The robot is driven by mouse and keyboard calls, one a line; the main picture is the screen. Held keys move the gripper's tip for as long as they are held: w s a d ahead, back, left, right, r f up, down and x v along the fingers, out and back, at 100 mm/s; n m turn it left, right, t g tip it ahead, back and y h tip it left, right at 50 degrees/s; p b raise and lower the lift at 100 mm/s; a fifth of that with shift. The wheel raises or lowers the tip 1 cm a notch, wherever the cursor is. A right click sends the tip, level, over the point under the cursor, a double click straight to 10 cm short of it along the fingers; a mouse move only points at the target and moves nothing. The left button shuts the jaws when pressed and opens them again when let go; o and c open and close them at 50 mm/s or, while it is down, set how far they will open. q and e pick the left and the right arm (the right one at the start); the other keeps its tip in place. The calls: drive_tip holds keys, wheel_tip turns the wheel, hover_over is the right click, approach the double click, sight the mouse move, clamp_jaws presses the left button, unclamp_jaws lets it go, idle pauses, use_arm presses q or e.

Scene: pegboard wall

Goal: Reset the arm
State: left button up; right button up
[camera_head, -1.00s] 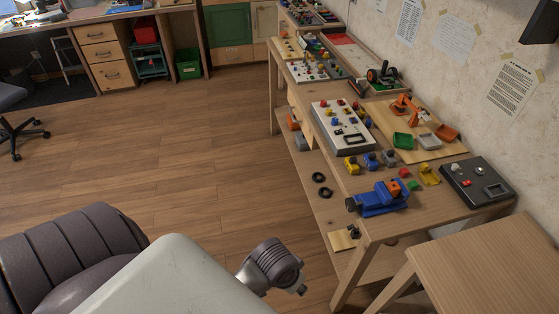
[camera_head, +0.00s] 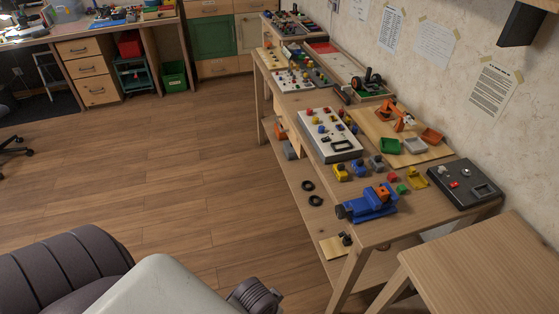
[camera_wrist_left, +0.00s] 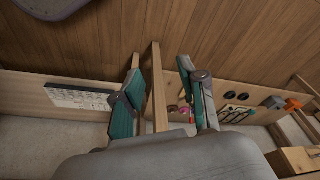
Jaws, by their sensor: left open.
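My left gripper (camera_wrist_left: 161,68) shows in the left wrist view. Its two teal and grey fingers stand wide apart with nothing held between them. Behind the fingers are a wooden leg or post, a shelf board and the floor. In the head view, parts of my own arm fill the lower left, with a dark ribbed joint at the bottom edge; no gripper fingers show there. My right gripper is in neither view.
A wooden workbench (camera_head: 300,98) along the right wall holds a blue vise (camera_head: 368,203), a white button panel (camera_head: 330,136), a black control box (camera_head: 465,184) and coloured trays. Another wooden table (camera_head: 490,265) stands at bottom right. The floor (camera_head: 170,170) on the left is clear.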

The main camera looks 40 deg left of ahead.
use_arm(q)
drive_tip(key=s+a+f+g, duration=0.1)
drive_tip(key=s+f, duration=0.3)
drive_tip(key=f, duration=0.4)
drive_tip(key=s+a+f, duration=0.1)
drive_tip(key=s+f, duration=0.2)
drive_tip(key=f, duration=0.5)
drive_tip(key=s+a+f, duration=0.2)
drive_tip(key=s+f, duration=0.7)
drive_tip(key=s, duration=0.5)
drive_tip(key=shift+f+m+g, duration=0.35)
drive_tip(key=shift+m+g, duration=0.05)
